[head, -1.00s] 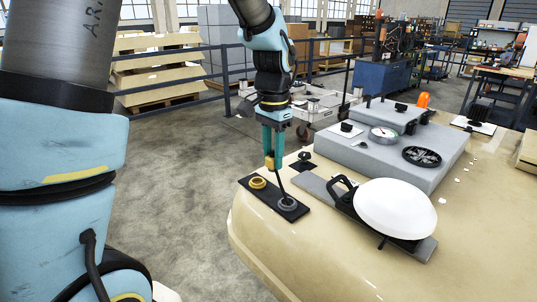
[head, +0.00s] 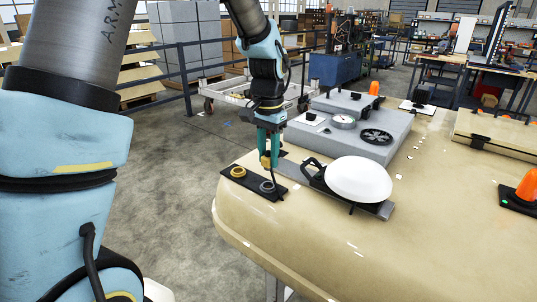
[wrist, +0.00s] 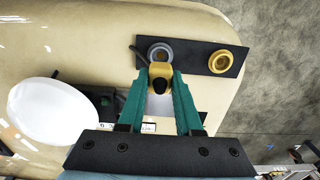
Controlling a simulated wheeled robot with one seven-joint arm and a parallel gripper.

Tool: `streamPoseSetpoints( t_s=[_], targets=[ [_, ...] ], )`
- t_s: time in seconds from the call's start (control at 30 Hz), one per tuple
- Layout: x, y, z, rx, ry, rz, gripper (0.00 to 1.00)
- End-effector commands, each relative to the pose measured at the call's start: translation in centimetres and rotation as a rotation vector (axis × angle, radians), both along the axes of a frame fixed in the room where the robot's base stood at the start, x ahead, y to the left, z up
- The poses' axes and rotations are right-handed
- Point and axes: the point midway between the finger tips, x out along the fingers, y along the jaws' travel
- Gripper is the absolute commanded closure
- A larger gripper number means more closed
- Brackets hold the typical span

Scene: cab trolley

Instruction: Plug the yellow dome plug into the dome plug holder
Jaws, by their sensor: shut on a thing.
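The yellow dome plug (head: 266,162) is clamped between the green fingers of my gripper (head: 268,152). In the wrist view, the plug (wrist: 160,72) sits between the fingertips of my gripper (wrist: 161,80), with a dark round end facing the camera. A black plate (head: 253,181) on the cream surface carries a yellow ring socket (head: 238,172) and a grey ring socket (head: 267,186). The plug is above the plate near the grey ring, apart from the yellow ring. In the wrist view, the yellow socket (wrist: 222,62) is to the right of the grey one (wrist: 160,51). A dark cable hangs beside the plug.
A white dome (head: 360,179) on a grey strip with a black handle lies to the right of the plate. A grey box (head: 365,128) with a gauge and a black fan stands behind. The cream surface ends in a rounded edge left of the plate.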

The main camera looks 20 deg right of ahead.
Motion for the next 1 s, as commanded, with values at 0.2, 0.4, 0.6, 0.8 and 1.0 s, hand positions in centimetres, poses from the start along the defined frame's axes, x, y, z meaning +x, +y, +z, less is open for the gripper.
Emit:
streamPoseSetpoints(
  t_s=[0.2,0.4,0.6,0.8,1.0],
  targets=[
    [0.0,0.0,-2.1,0.001,0.000,0.000,1.00],
    [-0.1,0.0,-4.0,0.001,0.000,0.000,1.00],
    [0.0,0.0,-5.0,0.000,0.000,0.000,1.00],
    [0.0,0.0,-5.1,0.000,0.000,0.000,1.00],
    [0.0,0.0,-5.1,0.000,0.000,0.000,1.00]
  ],
)
